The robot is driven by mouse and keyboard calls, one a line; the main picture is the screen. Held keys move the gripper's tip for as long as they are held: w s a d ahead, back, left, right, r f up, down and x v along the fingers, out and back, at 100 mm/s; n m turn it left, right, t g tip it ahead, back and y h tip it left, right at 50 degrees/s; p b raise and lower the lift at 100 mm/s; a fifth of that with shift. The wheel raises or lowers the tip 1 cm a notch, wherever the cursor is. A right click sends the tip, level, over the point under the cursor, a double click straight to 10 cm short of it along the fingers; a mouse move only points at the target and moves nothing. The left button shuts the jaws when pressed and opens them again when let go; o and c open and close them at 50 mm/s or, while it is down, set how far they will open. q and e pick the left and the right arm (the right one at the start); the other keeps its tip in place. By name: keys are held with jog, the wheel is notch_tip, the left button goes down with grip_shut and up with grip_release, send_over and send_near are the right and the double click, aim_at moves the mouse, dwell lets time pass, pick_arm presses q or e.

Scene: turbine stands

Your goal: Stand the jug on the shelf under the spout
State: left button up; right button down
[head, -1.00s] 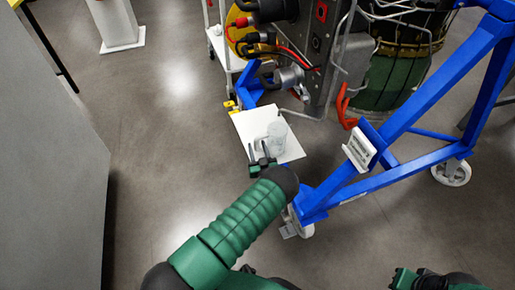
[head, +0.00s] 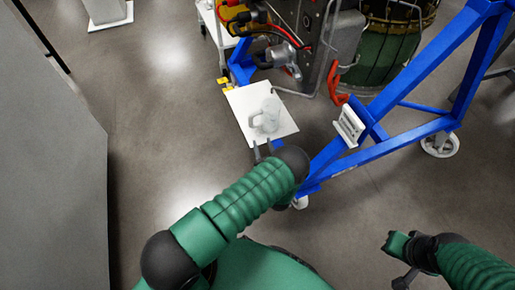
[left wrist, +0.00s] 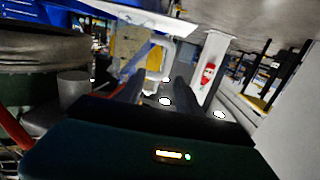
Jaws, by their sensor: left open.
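The jug (head: 268,117), pale and see-through with a handle on its left, stands upright on the white shelf (head: 244,104) in the head view. The thin grey spout (head: 284,93) shows just behind it; I cannot tell whether the jug is directly below its end. My left gripper (head: 264,150) is open and empty at the shelf's near edge, just short of the jug. In the left wrist view its two fingers (left wrist: 156,92) are apart, with the jug's pale handle (left wrist: 166,54) beyond them and the shelf edge at the top. My right gripper (head: 396,262) is at the lower right, its fingers unclear.
The turbine with red and black cables stands behind the shelf. A grey cabinet (head: 50,170) is on the left. Floor between them is clear.

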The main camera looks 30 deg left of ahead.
pick_arm(q)
jog(key=w+d+r+m+g+h, duration=0.1)
jog(key=w+d+r+h, duration=0.3)
jog(key=w+r+h, duration=0.15)
jog(key=s+d+r+m+g+h, duration=0.2)
jog(key=d+r+m+h, duration=0.15)
jog(key=d+r, duration=0.25)
jog(key=s+r+m+g+h, duration=0.1)
jog(key=s+r+m+g, duration=0.1)
jog(key=s, duration=1)
jog(key=s+r+m+g+h, duration=0.2)
jog(key=s+r+g, duration=0.2)
jog(key=s+r, duration=0.3)
jog(key=s+d, duration=0.1)
jog(key=s, duration=0.4)
jog(key=shift+m, duration=0.35)
